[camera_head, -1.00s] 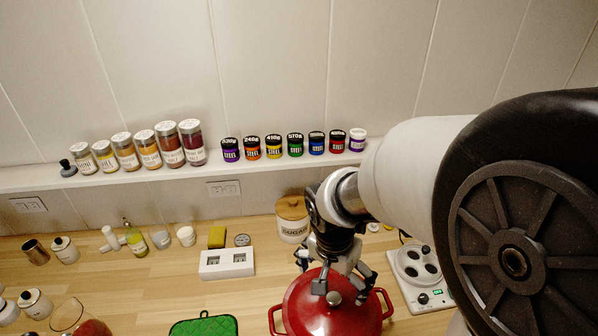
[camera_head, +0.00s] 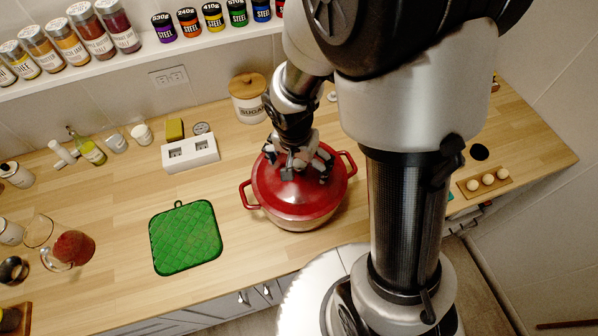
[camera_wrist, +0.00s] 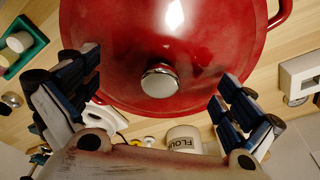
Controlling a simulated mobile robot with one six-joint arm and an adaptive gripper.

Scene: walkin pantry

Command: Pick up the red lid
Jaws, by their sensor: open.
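The red lid (camera_head: 287,194) sits on a red pot (camera_head: 312,224) with two side handles on the wooden counter. In the wrist view the lid (camera_wrist: 200,50) fills the upper middle, with its round silver knob (camera_wrist: 159,80) near the centre. My gripper (camera_head: 296,172) is over the lid, close to its knob, which it hides in the head view. In the wrist view my gripper (camera_wrist: 160,92) is open, its fingers apart on the left and right of the knob. I cannot tell whether the fingertips touch the lid.
A green pot holder (camera_head: 186,237) lies left of the pot. Behind stand a white box (camera_head: 190,153) and a sugar canister (camera_head: 248,98). A wooden tray of eggs (camera_head: 484,184) is at the right. Jars line the shelf. Counter is clear between holder and pot.

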